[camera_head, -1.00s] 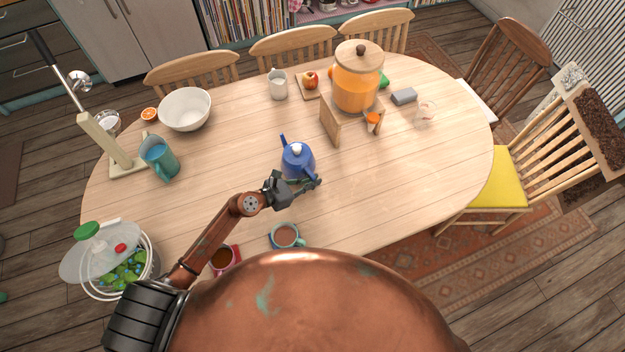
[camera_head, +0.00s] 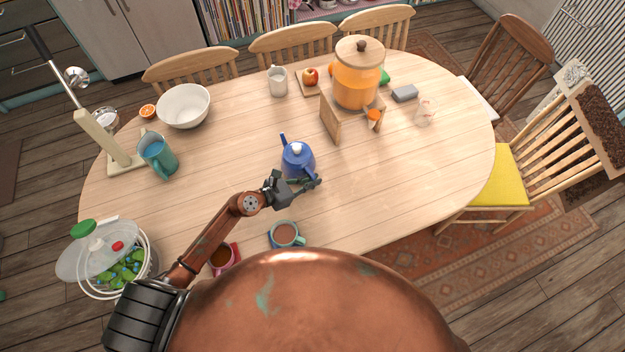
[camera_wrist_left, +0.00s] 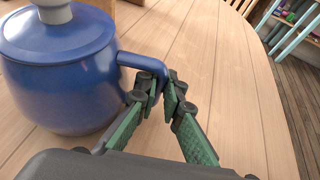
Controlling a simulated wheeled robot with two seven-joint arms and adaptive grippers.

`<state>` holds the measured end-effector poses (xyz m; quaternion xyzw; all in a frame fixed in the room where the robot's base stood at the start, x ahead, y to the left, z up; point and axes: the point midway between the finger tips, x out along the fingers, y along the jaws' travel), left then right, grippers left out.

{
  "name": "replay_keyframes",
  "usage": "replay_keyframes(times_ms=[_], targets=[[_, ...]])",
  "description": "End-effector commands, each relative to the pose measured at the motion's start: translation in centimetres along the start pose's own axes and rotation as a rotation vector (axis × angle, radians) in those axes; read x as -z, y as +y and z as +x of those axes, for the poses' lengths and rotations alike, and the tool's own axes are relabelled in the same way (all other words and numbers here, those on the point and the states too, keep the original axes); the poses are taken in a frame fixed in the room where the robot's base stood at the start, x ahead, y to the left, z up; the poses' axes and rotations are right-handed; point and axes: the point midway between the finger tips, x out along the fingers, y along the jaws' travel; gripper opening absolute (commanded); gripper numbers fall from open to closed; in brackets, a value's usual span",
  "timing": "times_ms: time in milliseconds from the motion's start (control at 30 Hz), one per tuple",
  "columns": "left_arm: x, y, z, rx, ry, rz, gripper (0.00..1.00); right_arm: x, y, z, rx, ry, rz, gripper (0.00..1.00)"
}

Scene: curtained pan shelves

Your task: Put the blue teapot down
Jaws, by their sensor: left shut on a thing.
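The blue teapot (camera_head: 297,158) with a pale lid knob is upright on the wooden table (camera_head: 400,200), near its middle. I cannot tell from these views whether its base fully touches the wood. My left gripper (camera_head: 308,184) is at the near side of the teapot, shut on its handle. In the left wrist view the teapot (camera_wrist_left: 62,75) fills the left side, and the green-padded fingers of my left gripper (camera_wrist_left: 160,92) close around the blue handle. My right gripper is not in view.
Two mugs, one teal (camera_head: 286,234) and one red (camera_head: 222,258), stand near the front edge. A teal pitcher (camera_head: 160,157), a white bowl (camera_head: 184,107) and an orange drink dispenser (camera_head: 357,75) stand farther off. The table right of the teapot is clear.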

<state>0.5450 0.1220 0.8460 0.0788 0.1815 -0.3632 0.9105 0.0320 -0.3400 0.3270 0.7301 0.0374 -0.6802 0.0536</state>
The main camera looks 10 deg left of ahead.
Motion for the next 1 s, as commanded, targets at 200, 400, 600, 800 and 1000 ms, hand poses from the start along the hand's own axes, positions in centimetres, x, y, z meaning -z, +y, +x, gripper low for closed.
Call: replay_keyframes(times_ms=[200, 400, 600, 800, 1000], targets=[[-0.31, 0.11, 0.01, -0.002, -0.006, 0.005, 0.00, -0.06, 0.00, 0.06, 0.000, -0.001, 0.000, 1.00], [-0.06, 0.11, 0.12, -0.002, -0.006, 0.005, 0.00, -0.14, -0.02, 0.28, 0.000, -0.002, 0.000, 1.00], [0.17, 0.11, 0.21, -0.002, -0.006, 0.005, 0.00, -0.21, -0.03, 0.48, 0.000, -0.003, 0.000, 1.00], [0.25, 0.09, 0.22, -0.002, -0.005, 0.004, 0.17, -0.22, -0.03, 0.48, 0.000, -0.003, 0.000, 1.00], [0.42, 0.04, 0.22, -0.001, -0.002, 0.002, 0.28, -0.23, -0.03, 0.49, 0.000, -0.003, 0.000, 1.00]])
